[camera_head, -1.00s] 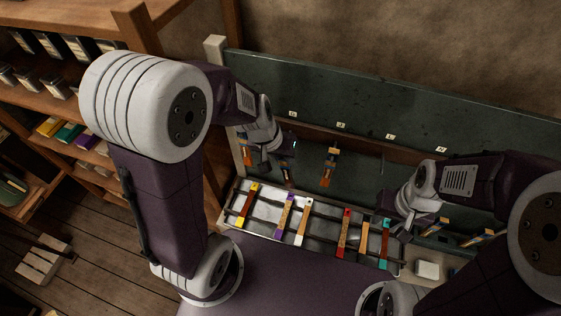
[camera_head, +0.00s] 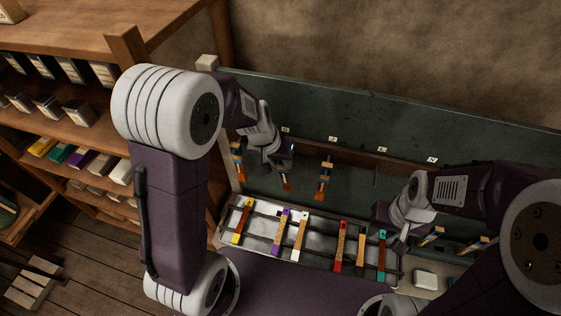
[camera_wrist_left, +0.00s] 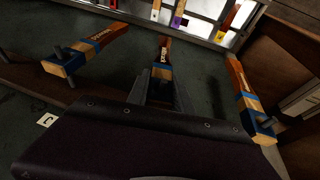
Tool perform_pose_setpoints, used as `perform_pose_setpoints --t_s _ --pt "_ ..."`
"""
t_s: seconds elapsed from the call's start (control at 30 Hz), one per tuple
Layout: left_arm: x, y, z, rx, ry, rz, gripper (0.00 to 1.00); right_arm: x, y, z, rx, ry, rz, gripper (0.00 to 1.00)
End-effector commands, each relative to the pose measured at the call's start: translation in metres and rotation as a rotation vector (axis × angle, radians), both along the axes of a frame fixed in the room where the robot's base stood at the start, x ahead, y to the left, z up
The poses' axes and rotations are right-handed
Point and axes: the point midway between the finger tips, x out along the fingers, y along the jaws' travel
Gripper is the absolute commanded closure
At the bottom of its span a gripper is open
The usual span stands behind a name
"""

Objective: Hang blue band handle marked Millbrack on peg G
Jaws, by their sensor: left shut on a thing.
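My left gripper (camera_head: 282,167) is shut on a wooden handle with a blue band and a reddish-brown end (camera_head: 286,184), in front of the green pegboard (camera_head: 350,120). In the left wrist view the held handle (camera_wrist_left: 162,62) points away from the jaws. Its lettering is too small to read, and its near end is partly hidden by the gripper. Similar blue-band handles hang on either side, one at the left (camera_head: 237,160) and one at the right (camera_head: 325,178).
More blue-band handles (camera_head: 432,236) hang at the right. A bare peg (camera_head: 375,174) shows on the board. Shelves stand at the left.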

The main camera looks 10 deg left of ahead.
Motion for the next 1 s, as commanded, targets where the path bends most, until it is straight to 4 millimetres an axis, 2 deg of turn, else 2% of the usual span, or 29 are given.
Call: perform_pose_setpoints --t_s 0.4,0.43,0.5,0.83,1.0 --pt "0.000 0.000 0.000 0.000 0.000 0.000 1.00 0.000 0.000 0.000 0.000 0.000 0.000 0.67" --pt "0.000 0.000 0.000 0.000 0.000 0.000 0.65 0.000 0.000 0.000 0.000 0.000 0.000 0.67" --pt "0.000 0.000 0.000 0.000 0.000 0.000 0.47 0.000 0.000 0.000 0.000 0.000 0.000 0.67" --pt "-0.001 0.000 0.003 -0.001 -0.002 -0.001 0.47 0.000 0.000 0.000 0.000 0.000 0.000 0.67" --pt "-0.008 0.006 0.033 -0.001 -0.010 0.000 0.47 0.000 0.000 -0.006 0.000 0.000 0.000 0.67"
